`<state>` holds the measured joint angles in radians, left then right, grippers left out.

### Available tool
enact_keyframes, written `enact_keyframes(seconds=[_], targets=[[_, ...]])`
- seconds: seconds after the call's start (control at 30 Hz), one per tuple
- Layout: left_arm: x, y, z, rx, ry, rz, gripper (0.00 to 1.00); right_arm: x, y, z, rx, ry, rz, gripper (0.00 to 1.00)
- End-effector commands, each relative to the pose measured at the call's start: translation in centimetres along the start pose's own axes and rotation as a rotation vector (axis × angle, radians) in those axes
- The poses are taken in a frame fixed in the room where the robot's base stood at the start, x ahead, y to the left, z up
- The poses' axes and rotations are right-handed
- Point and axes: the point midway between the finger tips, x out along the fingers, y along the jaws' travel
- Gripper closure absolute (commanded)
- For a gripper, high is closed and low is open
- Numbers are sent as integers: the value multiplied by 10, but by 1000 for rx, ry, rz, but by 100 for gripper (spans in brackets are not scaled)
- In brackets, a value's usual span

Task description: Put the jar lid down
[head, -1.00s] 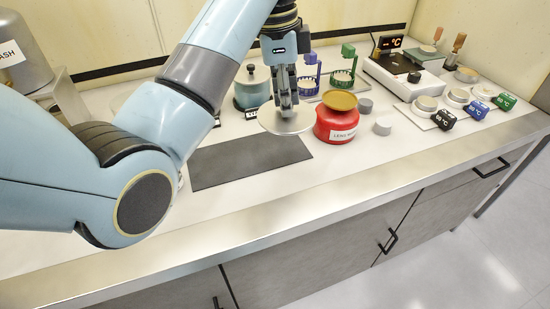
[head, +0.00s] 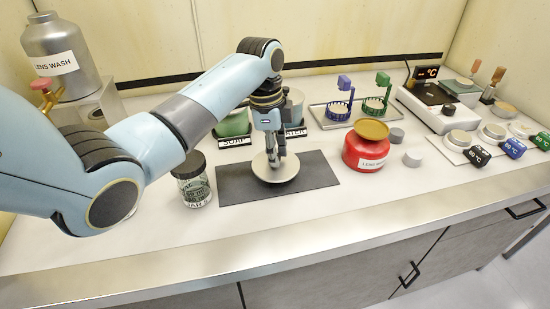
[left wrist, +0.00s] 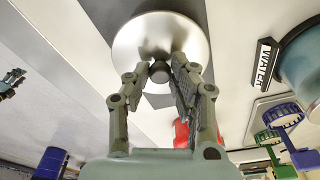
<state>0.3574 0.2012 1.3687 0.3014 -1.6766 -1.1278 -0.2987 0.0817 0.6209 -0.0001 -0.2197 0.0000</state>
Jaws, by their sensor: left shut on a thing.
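The jar lid, a pale metallic disc (head: 276,172) with a small knob, is over the dark mat (head: 318,182) in the head view. My left gripper (head: 275,160) points down and is shut on the knob. The left wrist view shows the lid (left wrist: 158,32) flat-side on and its dark knob between the fingertips (left wrist: 160,73). The lid is low over the mat; I cannot tell whether it touches. In the left wrist view, what looks like my right gripper (left wrist: 12,82) is small at the left edge; its jaws are unclear.
A glass jar with a dark cap (head: 193,182) stands left of the mat. The green SOAP pot (head: 234,124) and WATER pot (head: 293,108) stand behind it. A red jar (head: 366,146) stands to the right. A bare bench strip lies in front.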

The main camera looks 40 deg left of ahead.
Motion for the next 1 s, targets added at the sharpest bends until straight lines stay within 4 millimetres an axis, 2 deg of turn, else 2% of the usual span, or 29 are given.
enact_keyframes(seconds=[0.1, 0.17, 0.53, 0.57, 0.7, 0.73, 1.0], targets=[[17, 1, 2, 0, -2, 3, 100, -2, 0, 0, 0, -1, 0, 60], [22, 1, 3, 0, -2, 1, 100, -3, 0, 0, 0, -1, 0, 60], [27, 1, 3, 0, -1, 0, 100, -2, 0, 1, 0, -2, 0, 60], [27, 1, 3, 0, -1, 0, 75, -2, 0, 1, 0, -2, 0, 60], [26, 1, 3, 0, -1, 0, 57, -2, 0, 2, 0, -3, 0, 60], [26, 1, 3, 0, -1, 0, 54, -2, 0, 2, 0, -3, 0, 60], [25, 1, 3, 1, -1, 0, 54, -2, -2, 2, 1, -3, -3, 60]])
